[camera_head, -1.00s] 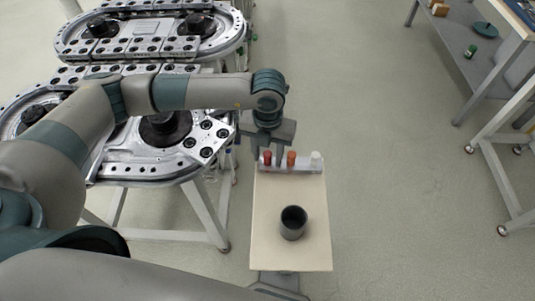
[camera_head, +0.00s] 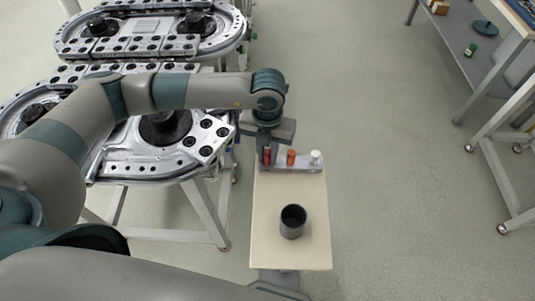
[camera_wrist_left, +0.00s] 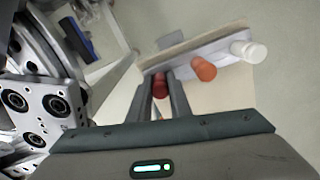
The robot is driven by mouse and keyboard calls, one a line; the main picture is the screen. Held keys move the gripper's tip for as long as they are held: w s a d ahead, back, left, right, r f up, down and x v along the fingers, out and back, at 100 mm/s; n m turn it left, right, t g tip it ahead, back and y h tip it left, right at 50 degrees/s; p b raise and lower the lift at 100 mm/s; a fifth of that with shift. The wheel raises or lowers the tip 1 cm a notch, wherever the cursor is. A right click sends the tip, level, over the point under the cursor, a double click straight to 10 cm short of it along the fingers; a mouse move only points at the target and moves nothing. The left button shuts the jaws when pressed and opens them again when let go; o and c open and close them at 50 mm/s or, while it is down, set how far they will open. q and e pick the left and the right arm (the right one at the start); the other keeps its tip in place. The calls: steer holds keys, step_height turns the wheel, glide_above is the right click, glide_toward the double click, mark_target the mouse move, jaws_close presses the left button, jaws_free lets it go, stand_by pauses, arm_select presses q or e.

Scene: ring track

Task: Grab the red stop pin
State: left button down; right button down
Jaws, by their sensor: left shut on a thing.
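The red stop pin (camera_wrist_left: 160,88) stands at the left end of a grey rack (camera_head: 302,167) on a small beige table. My left gripper (camera_head: 268,153) reaches down over it, and its fingers are shut on the pin, one on each side, as the left wrist view shows. In the head view the red pin (camera_head: 267,156) is partly hidden by the fingers. An orange pin (camera_head: 291,157) and a white pin (camera_head: 316,157) stand in the same rack to the right. My right gripper is not in view.
A dark cup (camera_head: 293,221) stands on the beige table (camera_head: 262,250) in front of the rack. The ring track (camera_head: 150,150) lies to the left, close to my arm. A shelf bench (camera_head: 465,45) stands at the far right. The floor between is clear.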

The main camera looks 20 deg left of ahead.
mark_target(268, 151)
arm_select(q)
steer(key=shift+r, duration=0.15)
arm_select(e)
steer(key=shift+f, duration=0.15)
